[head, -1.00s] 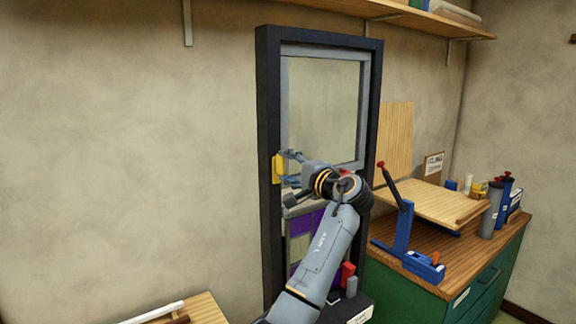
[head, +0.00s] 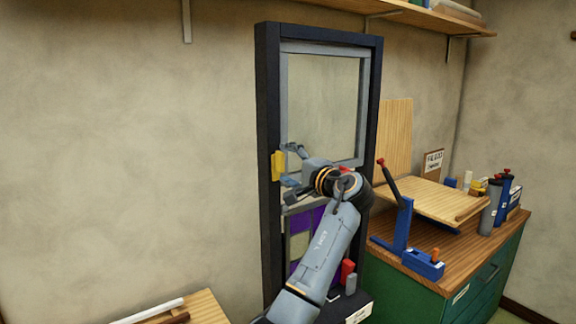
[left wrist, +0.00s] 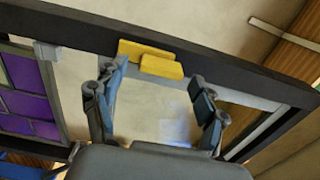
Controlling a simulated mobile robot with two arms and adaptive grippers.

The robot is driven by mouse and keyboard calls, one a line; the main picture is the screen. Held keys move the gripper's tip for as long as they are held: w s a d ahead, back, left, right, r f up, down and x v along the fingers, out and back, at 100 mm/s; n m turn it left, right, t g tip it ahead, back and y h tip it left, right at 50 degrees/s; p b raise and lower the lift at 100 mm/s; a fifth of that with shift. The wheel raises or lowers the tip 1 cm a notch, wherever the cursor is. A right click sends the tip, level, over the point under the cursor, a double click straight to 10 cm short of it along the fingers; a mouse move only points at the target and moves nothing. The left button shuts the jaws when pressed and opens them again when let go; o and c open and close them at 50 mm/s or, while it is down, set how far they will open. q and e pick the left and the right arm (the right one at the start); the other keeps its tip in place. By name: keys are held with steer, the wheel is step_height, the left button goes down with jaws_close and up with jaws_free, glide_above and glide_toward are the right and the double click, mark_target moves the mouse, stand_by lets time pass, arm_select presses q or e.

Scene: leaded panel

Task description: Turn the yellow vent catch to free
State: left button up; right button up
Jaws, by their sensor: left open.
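The yellow vent catch (head: 278,165) sits on the left upright of the dark frame (head: 268,110), beside the lower left part of the grey-framed vent pane (head: 325,100). In the left wrist view the catch (left wrist: 162,67) shows as two yellow blocks, one overlapping the other, lying along the dark bar. My left gripper (head: 292,167) is just right of the catch. In the wrist view its two fingers (left wrist: 158,78) are spread wide, with the catch beyond and between their tips and nothing held. Whether a finger touches the catch cannot be told. My right gripper is not in view.
Below the vent is a leaded panel of purple and pale panes (head: 305,235), partly hidden by my left arm. A green bench (head: 450,250) with a blue tool, a wooden board and bottles stands at right. A wooden surface (head: 205,310) is at lower left.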

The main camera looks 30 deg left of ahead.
arm_select(q)
steer(key=v, duration=1.1)
steer(key=shift+s+d, duration=0.15)
steer(key=shift+d, duration=0.2)
steer(key=shift+f, duration=0.15)
